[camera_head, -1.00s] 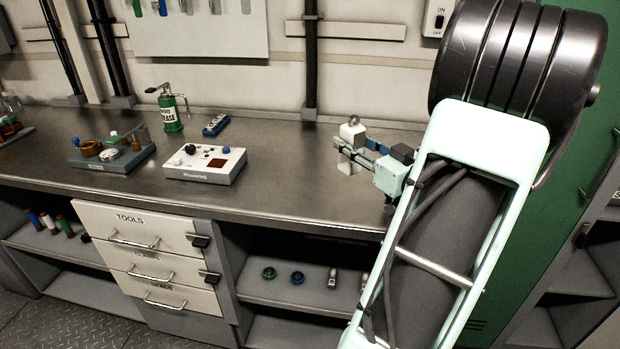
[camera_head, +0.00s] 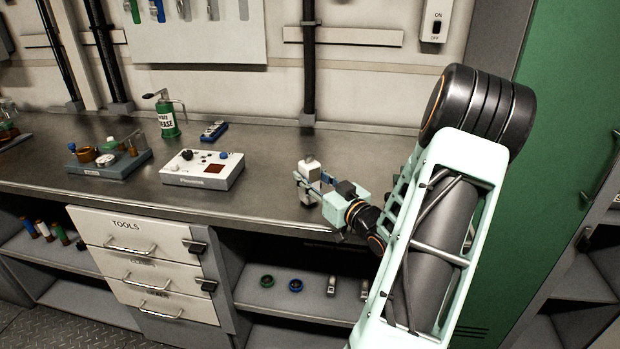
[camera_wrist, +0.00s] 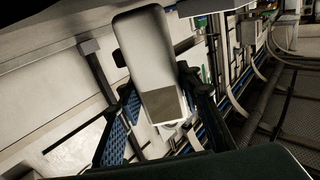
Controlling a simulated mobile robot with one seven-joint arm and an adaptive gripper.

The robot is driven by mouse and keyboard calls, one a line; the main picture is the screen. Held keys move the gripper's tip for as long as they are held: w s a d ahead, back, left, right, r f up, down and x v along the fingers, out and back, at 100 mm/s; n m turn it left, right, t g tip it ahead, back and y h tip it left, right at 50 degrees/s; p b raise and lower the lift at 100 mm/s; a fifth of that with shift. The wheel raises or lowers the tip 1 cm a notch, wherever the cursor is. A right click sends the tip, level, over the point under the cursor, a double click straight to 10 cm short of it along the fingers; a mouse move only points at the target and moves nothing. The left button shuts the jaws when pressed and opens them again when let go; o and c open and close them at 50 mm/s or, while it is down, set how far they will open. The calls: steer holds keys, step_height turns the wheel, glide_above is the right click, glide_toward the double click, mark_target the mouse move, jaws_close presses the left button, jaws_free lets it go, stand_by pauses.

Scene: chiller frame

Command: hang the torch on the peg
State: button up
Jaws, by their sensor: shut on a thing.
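The torch (camera_head: 309,169), a pale grey blocky body with a rounded end, is held above the bench near its front edge. My gripper (camera_head: 309,184) is shut on it from the right. In the wrist view the torch (camera_wrist: 146,52) sits between the two blue-padded fingers of my gripper (camera_wrist: 158,103), its rounded end towards the top of the picture. A white panel (camera_head: 215,45) with hanging tools is on the wall at the upper left; its top is cut off. I cannot make out which peg is the free one.
A white control box (camera_head: 203,170), a blue object (camera_head: 214,131), a green grease can (camera_head: 167,118) and a small tray (camera_head: 112,168) stand on the bench to the left. A dark vertical pipe (camera_head: 308,65) runs up the wall.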

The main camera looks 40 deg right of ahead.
steer(key=shift+f+b, duration=0.3)
steer(key=o, duration=1.3)
steer(key=shift+r, duration=0.1)
steer(key=shift+r, duration=0.1)
steer(key=shift+s+r+p, duration=0.1)
steer(key=shift+r+p, duration=0.1)
steer(key=shift+p, duration=0.2)
steer(key=s, duration=0.8)
steer(key=s+a, duration=0.1)
steer(key=s, duration=0.2)
steer(key=shift+s, duration=0.4)
steer(key=shift+f, duration=0.1)
steer(key=shift+w, duration=0.1)
